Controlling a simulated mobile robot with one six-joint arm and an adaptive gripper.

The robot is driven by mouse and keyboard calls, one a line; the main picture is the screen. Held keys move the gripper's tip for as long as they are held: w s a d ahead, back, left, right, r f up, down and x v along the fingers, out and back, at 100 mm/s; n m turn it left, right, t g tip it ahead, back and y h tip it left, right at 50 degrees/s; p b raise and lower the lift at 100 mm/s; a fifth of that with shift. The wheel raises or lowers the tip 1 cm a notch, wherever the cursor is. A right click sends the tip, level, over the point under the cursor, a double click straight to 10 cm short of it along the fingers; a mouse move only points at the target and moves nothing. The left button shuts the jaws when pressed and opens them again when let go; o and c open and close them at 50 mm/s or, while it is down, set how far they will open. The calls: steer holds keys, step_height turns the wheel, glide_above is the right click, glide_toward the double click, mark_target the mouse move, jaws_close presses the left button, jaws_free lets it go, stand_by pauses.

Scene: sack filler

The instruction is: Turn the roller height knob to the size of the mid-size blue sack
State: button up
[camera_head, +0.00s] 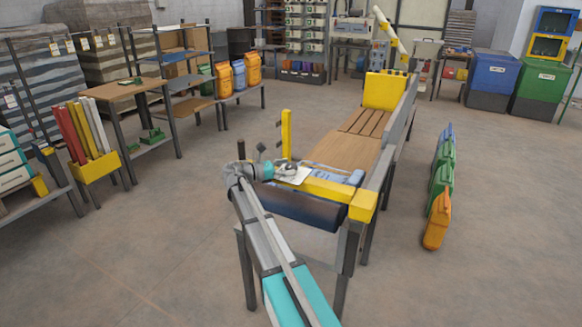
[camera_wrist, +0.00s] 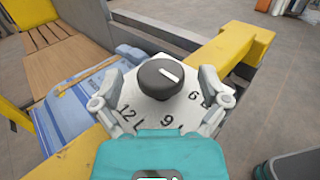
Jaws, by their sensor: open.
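The black round knob (camera_wrist: 160,80) sits on a white dial plate (camera_wrist: 150,108) marked 6, 9 and 12 L. My gripper (camera_wrist: 158,88) is open, one finger on each side of the knob, with no clear contact seen. In the head view my gripper (camera_head: 283,171) is over the plate (camera_head: 298,177) at the machine's yellow beam (camera_head: 325,188). A blue sack (camera_head: 335,173) lies behind the beam; it also shows in the wrist view (camera_wrist: 72,105).
The machine has a dark roller (camera_head: 300,208), a wooden bed (camera_head: 340,150) and a yellow post (camera_head: 287,135) near my gripper. Blue, green and orange sacks (camera_head: 437,222) stand in a row on the floor at right.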

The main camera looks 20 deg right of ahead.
steer(key=w+a, duration=0.1)
steer(key=a, duration=1)
steer(key=shift+w, duration=0.2)
steer(key=shift+d, duration=0.1)
